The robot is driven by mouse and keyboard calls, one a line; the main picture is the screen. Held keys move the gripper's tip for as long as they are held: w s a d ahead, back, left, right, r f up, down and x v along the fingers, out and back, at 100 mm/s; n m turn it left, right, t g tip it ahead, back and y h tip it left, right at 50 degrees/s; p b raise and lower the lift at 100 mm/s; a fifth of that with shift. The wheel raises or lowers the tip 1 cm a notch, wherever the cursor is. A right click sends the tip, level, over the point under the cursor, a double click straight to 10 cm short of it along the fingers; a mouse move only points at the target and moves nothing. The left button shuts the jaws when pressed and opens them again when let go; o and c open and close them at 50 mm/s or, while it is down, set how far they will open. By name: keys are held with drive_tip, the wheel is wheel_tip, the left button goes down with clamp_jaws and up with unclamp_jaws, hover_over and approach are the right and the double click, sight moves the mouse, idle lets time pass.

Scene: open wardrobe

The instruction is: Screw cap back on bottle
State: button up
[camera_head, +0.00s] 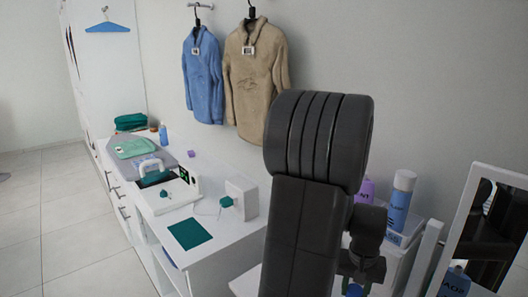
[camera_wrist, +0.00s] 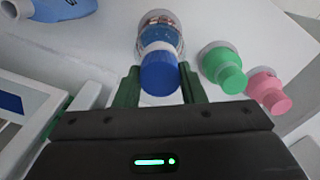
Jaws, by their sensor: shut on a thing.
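In the wrist view, my gripper (camera_wrist: 158,82) has its two dark green fingers on either side of a blue cap (camera_wrist: 160,73) and is shut on it. Beyond the cap is a clear bottle (camera_wrist: 161,24) with blue contents and a pale neck ring. The cap is in line with the bottle's neck. I cannot tell whether it is seated or threaded. In the head view, my arm covers much of the work area, and a small blue part shows low beside it; the fingers are not clear there.
A green-capped bottle (camera_wrist: 222,66) and a pink-capped bottle (camera_wrist: 268,90) stand close to the right in the wrist view. A blue bottle (camera_wrist: 62,8) lies at upper left. In the head view, a spray can (camera_head: 400,200) stands near a framed mirror (camera_head: 485,235).

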drive_tip(key=m, duration=1.1)
drive_tip(key=o, duration=1.1)
drive_tip(key=shift+c, duration=0.3)
drive_tip(key=n, duration=0.4)
drive_tip(key=shift+p, duration=0.3)
drive_tip(key=n, duration=0.4)
drive_tip(key=shift+n, duration=0.4)
drive_tip(key=n, duration=0.8)
